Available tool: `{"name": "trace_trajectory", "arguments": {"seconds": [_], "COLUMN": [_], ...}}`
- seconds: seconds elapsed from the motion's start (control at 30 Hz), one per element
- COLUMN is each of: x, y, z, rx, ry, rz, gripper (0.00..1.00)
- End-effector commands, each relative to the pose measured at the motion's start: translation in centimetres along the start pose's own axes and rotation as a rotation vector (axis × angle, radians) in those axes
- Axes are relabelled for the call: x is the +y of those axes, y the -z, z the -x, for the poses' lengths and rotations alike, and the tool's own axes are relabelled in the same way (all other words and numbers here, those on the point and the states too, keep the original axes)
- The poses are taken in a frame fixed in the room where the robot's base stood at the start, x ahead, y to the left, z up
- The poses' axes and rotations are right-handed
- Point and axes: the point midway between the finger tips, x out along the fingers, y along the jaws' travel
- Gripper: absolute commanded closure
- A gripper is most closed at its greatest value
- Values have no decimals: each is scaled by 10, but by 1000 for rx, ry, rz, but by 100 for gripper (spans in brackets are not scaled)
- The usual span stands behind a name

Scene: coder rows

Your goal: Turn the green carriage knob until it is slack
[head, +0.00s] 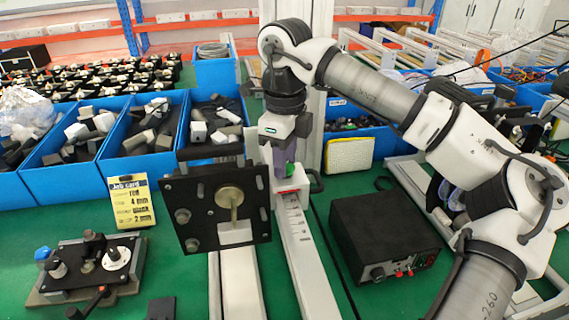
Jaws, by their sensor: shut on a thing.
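The green carriage knob (293,171) shows only in part, low beside my gripper's fingers. It sits on a white and red carriage (291,188) on a pale rail (303,248) with dark marks. My gripper (284,168) points down from the arm, with purplish fingers at the knob. It is shut on the knob; the fingers hide most of it. How tight or slack the knob is cannot be seen.
A black upright plate (190,200) with a brass disc stands just left of the carriage. A black box (385,238) stands to the right. A yellow job card (131,202) and a fixture with a blue knob (42,254) are at left. Blue bins (75,181) line the back.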

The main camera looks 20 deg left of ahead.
Motion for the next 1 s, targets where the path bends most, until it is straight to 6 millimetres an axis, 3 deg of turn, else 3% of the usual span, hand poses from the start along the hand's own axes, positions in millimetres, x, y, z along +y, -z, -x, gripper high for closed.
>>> {"name": "trace_trajectory", "arguments": {"seconds": [0.6,0.93,0.97,1.0], "x": [0,0,0,0], "y": [0,0,0,0], "z": [2,2,2,2], "rx": [-1,0,0,0], "ry": [-1,0,0,0], "rz": [790,851,851,851], "gripper": [95,94,65,59]}}
